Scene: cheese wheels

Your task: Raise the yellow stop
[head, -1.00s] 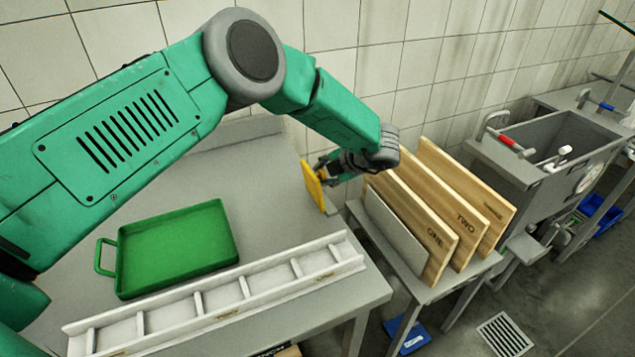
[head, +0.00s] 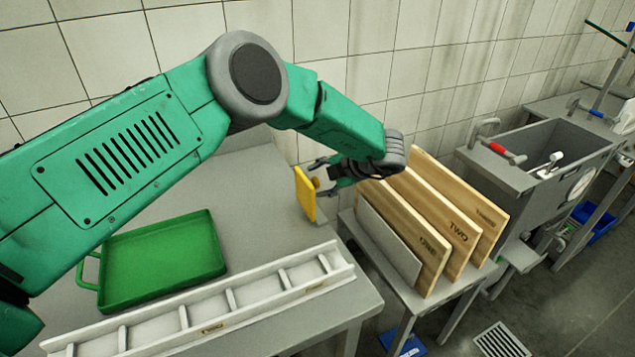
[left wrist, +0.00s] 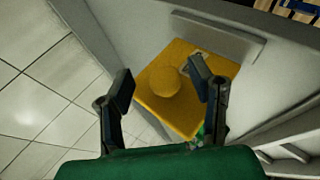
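The yellow stop (head: 305,196), a flat upright plate with a round knob, stands at the right end of the grey table. The left wrist view shows its yellow plate (left wrist: 160,112) and knob (left wrist: 180,82). My left gripper (head: 323,176) is to the right of the stop, on its knob side. Its fingers (left wrist: 163,86) are spread wide, with the knob showing between them in the wrist view and no visible grip. Whether a fingertip touches the stop I cannot tell. My right gripper is in neither view.
A green tray (head: 160,262) and a long white divided rack (head: 255,296) are on the grey table (head: 255,180). Wooden boards (head: 432,232) stand on a lower stand close to the right of my gripper. A grey sink (head: 565,138) is farther right. A tiled wall is behind.

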